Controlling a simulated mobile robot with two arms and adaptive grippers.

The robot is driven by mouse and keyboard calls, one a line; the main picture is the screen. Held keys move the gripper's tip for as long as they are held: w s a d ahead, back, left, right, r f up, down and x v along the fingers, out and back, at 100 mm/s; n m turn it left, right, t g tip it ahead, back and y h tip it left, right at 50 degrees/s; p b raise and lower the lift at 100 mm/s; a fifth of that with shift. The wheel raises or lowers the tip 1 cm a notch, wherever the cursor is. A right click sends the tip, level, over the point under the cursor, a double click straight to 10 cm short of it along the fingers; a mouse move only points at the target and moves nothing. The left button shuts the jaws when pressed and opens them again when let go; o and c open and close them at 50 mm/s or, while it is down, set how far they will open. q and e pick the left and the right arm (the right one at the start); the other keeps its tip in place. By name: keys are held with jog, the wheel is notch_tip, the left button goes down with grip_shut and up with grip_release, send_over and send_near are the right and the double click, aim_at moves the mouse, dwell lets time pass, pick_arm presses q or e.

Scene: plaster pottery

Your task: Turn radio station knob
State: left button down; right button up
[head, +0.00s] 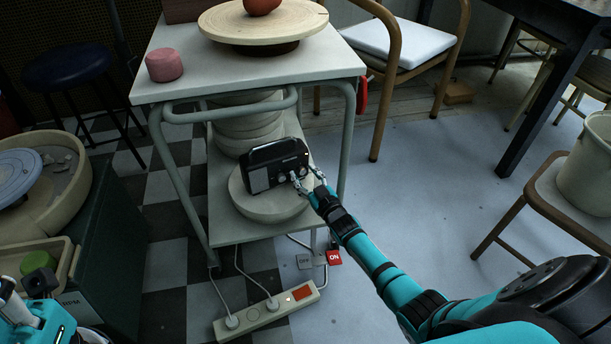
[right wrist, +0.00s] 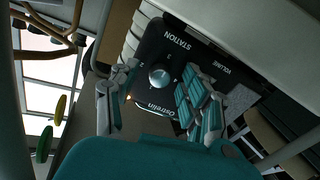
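The black radio (head: 262,157) stands on a round plaster slab (head: 268,207) on the table's lower shelf. In the right wrist view, its front face (right wrist: 205,55) shows the labels STATION and VOLUME. The round silver station knob (right wrist: 160,77) lies between the two spread fingers of my right gripper (right wrist: 160,72), with a gap visible on both sides. In the head view, my right gripper (head: 308,178) is at the radio's lower right front. The volume knob is hidden behind a finger in the wrist view. My left gripper (head: 10,300) is cut off at the lower left edge.
The tabletop (head: 225,65) overhangs the radio, and a table leg (head: 347,135) stands to its right. Stacked plaster discs (head: 245,125) are behind it. A power strip (head: 267,312) lies on the floor.

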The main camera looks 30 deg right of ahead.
jog(key=s, duration=1.2)
dwell(0.4)
